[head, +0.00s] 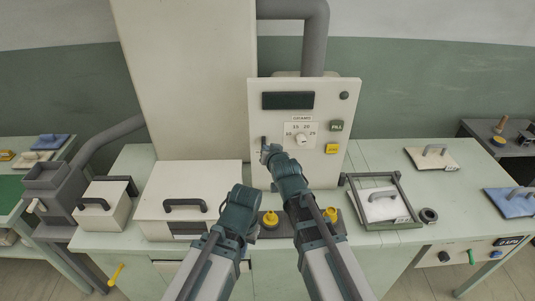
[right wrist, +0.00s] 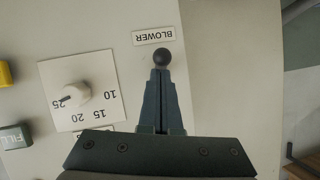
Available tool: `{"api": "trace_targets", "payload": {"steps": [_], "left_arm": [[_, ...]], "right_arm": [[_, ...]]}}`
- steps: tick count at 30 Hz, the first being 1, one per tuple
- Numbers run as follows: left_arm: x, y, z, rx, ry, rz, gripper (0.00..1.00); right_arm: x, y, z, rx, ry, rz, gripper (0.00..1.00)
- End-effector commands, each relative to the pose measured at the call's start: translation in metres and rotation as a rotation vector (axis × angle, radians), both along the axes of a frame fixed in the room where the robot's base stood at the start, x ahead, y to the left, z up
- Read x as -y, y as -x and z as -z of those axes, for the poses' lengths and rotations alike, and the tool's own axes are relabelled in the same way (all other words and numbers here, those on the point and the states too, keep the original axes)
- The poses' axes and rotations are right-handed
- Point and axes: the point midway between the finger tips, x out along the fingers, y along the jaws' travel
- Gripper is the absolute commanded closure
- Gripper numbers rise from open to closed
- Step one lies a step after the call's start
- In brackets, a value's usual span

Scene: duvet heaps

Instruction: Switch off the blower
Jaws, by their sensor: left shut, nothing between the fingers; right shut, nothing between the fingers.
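The blower lever shows in the right wrist view as a black ball knob (right wrist: 162,57) beside a white label reading BLOWER (right wrist: 153,37). It stands on the pale control panel (head: 272,122), near its left edge in the head view. My right gripper (right wrist: 161,77) is shut and empty, with its tips right at the knob. I cannot tell whether they touch it. The fingers hide any stem behind the knob. In the head view my right gripper (head: 268,152) is at the panel's left side. My left gripper (head: 241,191) is lower, over the counter, shut and empty, its fingers hard to make out.
The panel also carries a white dial (head: 301,140), a green FILL button (head: 336,126) and a yellow button (head: 332,149). A white handled box (head: 165,195) stands left on the counter, a framed tray (head: 396,220) right. Yellow knobs (head: 270,218) sit below my arms.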

Motion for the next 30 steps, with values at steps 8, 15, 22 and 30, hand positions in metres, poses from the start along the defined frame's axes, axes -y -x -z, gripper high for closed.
{"api": "trace_targets", "payload": {"steps": [8,15,22,30], "left_arm": [[0.0000,0.0000,0.0041,0.000,0.000,0.000,1.00],[0.0000,0.0000,0.0045,0.000,0.000,0.000,1.00],[0.0000,0.0000,0.0046,0.000,0.000,0.000,1.00],[0.0000,0.0000,0.0013,0.000,0.000,0.000,1.00]], "right_arm": [[-0.0001,0.0007,0.0040,0.001,0.000,0.000,1.00],[0.0000,0.0009,0.0048,-0.001,0.000,0.000,1.00],[-0.0001,0.0010,0.0052,-0.003,0.001,0.000,1.00],[0.0021,0.0082,0.0019,-0.003,0.000,0.001,1.00]]}}
